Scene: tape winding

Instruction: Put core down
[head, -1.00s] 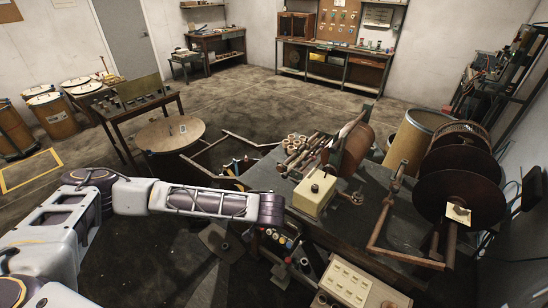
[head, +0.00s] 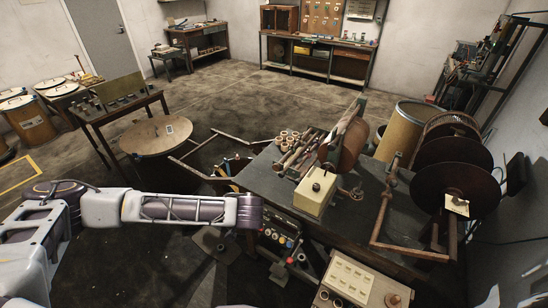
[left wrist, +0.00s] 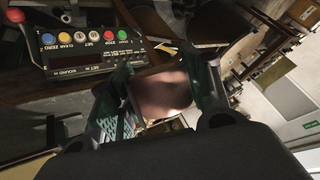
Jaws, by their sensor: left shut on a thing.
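In the left wrist view a brown, rounded core (left wrist: 166,94) sits between the two fingers of my left gripper (left wrist: 162,76), which is shut on it. In the head view my left arm ends in a purple wrist at the front left edge of the workbench (head: 345,228); its gripper and the core are hidden there. Several small tan cores (head: 288,137) stand at the back left of the bench top. My right gripper is in neither current view.
A control panel with coloured buttons (left wrist: 85,42) is close by; it also shows below the bench edge (head: 278,241).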

